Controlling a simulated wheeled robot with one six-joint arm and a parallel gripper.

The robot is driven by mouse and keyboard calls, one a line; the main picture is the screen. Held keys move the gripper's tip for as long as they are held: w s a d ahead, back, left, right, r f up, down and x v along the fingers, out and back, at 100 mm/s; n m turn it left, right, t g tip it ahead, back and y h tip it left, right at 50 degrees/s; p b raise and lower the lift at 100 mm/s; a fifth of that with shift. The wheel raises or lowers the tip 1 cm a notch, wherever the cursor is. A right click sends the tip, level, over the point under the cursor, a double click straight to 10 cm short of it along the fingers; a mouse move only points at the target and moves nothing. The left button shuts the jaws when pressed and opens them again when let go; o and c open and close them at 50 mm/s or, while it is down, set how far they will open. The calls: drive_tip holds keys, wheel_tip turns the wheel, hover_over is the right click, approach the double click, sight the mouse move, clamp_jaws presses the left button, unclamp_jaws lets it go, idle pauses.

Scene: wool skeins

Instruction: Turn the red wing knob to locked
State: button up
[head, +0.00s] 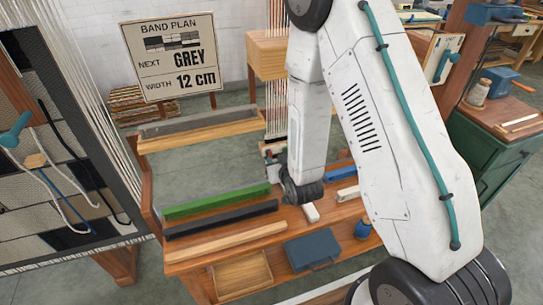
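I cannot make out a red wing knob in the head view. A small grey and reddish fitting (273,152) shows just left of my wrist, too small and too covered to identify. My white arm comes down from the top, and its dark wrist end is over the workbench (225,245). The fingers of my gripper cannot be told apart there, so its opening and anything between them are hidden. My arm also covers part of the bench and what lies behind it.
Green (217,201), dark (221,219) and pale wooden bars (227,242) lie on the bench near a blue box (312,249) and a white block (311,212). A sign (172,57) stands behind. A loom with a teal knob (14,131) is left; a green cabinet (480,150) is right.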

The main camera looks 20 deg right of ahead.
sight(271, 155)
drive_tip(key=shift+x, duration=2.75)
clamp_jaws()
